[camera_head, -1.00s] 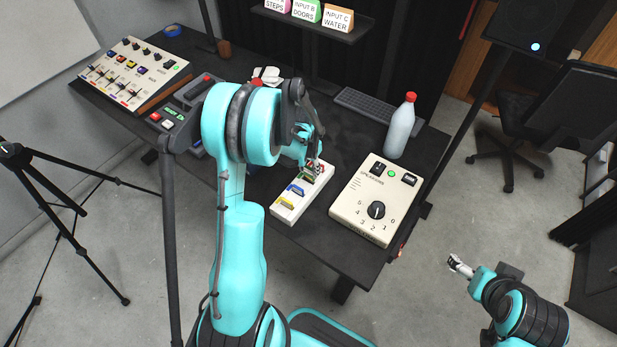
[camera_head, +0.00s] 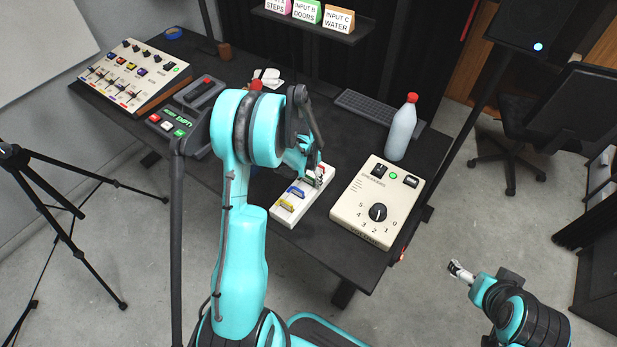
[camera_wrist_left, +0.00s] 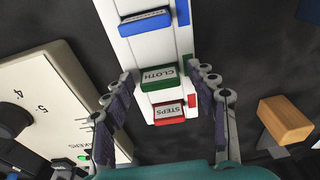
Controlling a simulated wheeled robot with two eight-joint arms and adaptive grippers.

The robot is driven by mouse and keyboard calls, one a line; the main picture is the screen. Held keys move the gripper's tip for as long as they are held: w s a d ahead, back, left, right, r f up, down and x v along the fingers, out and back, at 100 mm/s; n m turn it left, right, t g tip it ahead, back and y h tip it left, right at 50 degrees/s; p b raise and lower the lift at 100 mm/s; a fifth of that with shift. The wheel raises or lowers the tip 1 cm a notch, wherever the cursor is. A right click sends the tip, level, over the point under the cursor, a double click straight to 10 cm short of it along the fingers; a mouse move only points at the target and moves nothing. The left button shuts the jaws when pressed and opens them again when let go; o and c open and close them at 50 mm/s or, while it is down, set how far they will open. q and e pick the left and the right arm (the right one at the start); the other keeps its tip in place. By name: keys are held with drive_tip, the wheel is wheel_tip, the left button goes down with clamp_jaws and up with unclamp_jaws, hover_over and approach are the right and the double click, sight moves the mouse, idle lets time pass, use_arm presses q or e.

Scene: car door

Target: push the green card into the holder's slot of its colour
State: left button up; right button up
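The white holder (camera_head: 283,217) lies on the dark table, with yellow, blue and green cards along it in the head view. In the left wrist view the green card (camera_wrist_left: 158,77), lettered CLOTH, is at the holder beside a green mark (camera_wrist_left: 187,63). A red card (camera_wrist_left: 169,113) lettered STEPS is on one side and a blue card (camera_wrist_left: 145,21) on the other. My left gripper (camera_wrist_left: 162,72) is open, one finger on each side of the holder at the green card. I cannot tell how deep the card sits. My right gripper (camera_head: 460,269) hangs away from the table; its fingers are too small to read.
A cream speaker box (camera_head: 362,222) with a knob stands right of the holder. A white bottle (camera_head: 401,133) and a keyboard (camera_head: 366,108) are behind it. A slider panel (camera_head: 128,77) and a dark console (camera_head: 188,115) are at the left. A wooden block (camera_wrist_left: 285,119) shows in the wrist view.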

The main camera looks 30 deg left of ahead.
use_arm(q)
drive_tip(key=shift+r+p, duration=0.3)
wheel_tip(320, 180, up, 12)
drive_tip(key=s+f+p, duration=0.1)
drive_tip(key=s+p, duration=0.1)
drive_tip(key=p, duration=0.1)
drive_tip(key=s+d+r+t, duration=0.2)
drive_tip(key=s+d+r, duration=0.3)
drive_tip(key=d+r, duration=0.45)
drive_tip(key=s+d+r+t, duration=0.2)
drive_tip(key=s+d, duration=0.1)
drive_tip(key=s, duration=0.3)
drive_tip(key=s+d+r+n+t, duration=0.1)
drive_tip(key=s+d+r, duration=0.2)
drive_tip(key=s, duration=0.2)
drive_tip(key=shift+s+t, duration=0.35)
drive_tip(key=shift+t, duration=0.05)
wheel_tip(320, 180, down, 3)
drive_tip(key=b, duration=0.2)
drive_tip(key=shift+b, duration=0.4)
